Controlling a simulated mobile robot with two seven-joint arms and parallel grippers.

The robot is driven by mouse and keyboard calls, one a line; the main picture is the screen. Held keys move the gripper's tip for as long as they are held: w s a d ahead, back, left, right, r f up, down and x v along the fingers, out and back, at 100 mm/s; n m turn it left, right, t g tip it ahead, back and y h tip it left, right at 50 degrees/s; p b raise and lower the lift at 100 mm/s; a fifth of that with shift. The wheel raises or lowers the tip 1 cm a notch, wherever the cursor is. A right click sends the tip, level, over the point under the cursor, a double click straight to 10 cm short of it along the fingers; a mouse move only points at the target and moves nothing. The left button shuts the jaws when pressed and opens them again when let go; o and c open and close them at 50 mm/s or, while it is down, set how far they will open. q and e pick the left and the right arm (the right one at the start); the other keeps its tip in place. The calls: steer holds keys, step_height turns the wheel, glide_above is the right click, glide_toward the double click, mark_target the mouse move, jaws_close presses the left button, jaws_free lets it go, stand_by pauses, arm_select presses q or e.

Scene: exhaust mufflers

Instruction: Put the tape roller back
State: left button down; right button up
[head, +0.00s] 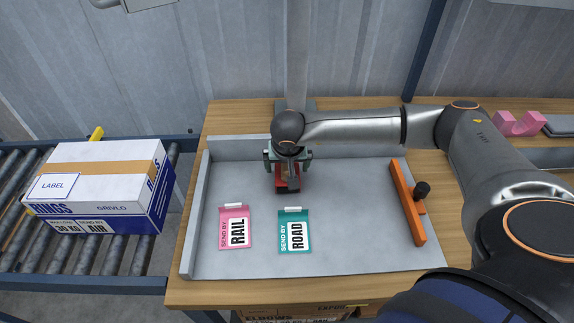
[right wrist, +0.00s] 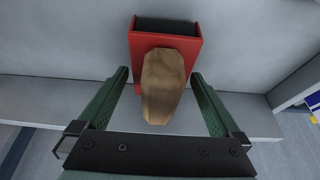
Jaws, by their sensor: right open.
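A red block-shaped tool with a tan wooden handle, which looks like the tape roller, is at the back middle of the grey tray (head: 350,225). Its red part (head: 287,184) shows below my right gripper (head: 287,158) in the head view. In the right wrist view its red body (right wrist: 165,38) has a dark top, and the handle (right wrist: 163,88) points toward the gripper. My right gripper (right wrist: 160,76) is open, its green fingers on either side of the handle, with gaps visible. My left gripper is not in view.
A pink RAIL card (head: 236,212) and a teal ROAD card (head: 294,215) lie in the tray. An orange bar with a black knob (head: 406,203) lies at its right. A pink notched block (head: 518,124) is at the back right. A white-and-blue box (head: 95,180) sits on rollers.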

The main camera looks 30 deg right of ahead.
steer(key=v, duration=1.2)
steer(key=shift+r, duration=0.2)
